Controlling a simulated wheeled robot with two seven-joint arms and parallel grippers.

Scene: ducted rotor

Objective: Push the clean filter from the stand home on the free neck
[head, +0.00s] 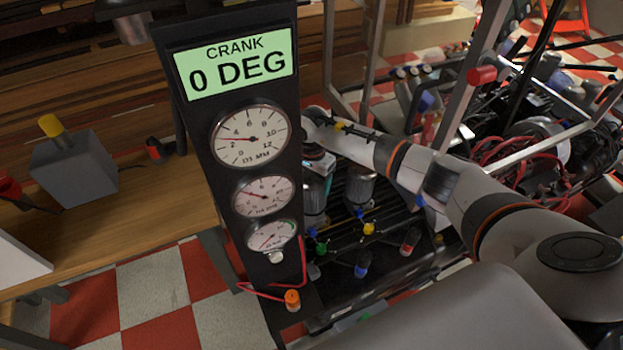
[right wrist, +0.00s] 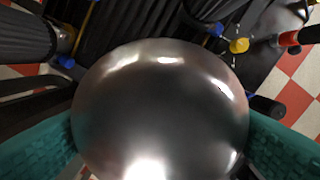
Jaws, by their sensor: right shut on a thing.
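My right gripper (head: 319,165) is behind the gauge panel's right edge in the head view, with its arm reaching in from the right. It is shut on a shiny metal canister, which I take to be the clean filter (head: 315,197). In the right wrist view the filter's rounded metal end (right wrist: 160,105) fills the middle, between two teal finger pads. A second metal canister (head: 360,190) stands just to its right in the head view. I cannot make out the free neck or the stand, nor whether the held filter touches a neck. My left gripper does not show clearly.
A dark gauge panel (head: 222,175) reading "CRANK 0 DEG" stands in front. Blue, green, yellow and red knobs (head: 369,229) stick out below the canisters. A wooden bench (head: 150,205) with a grey box (head: 73,168) is at left. Cables and machinery crowd the right.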

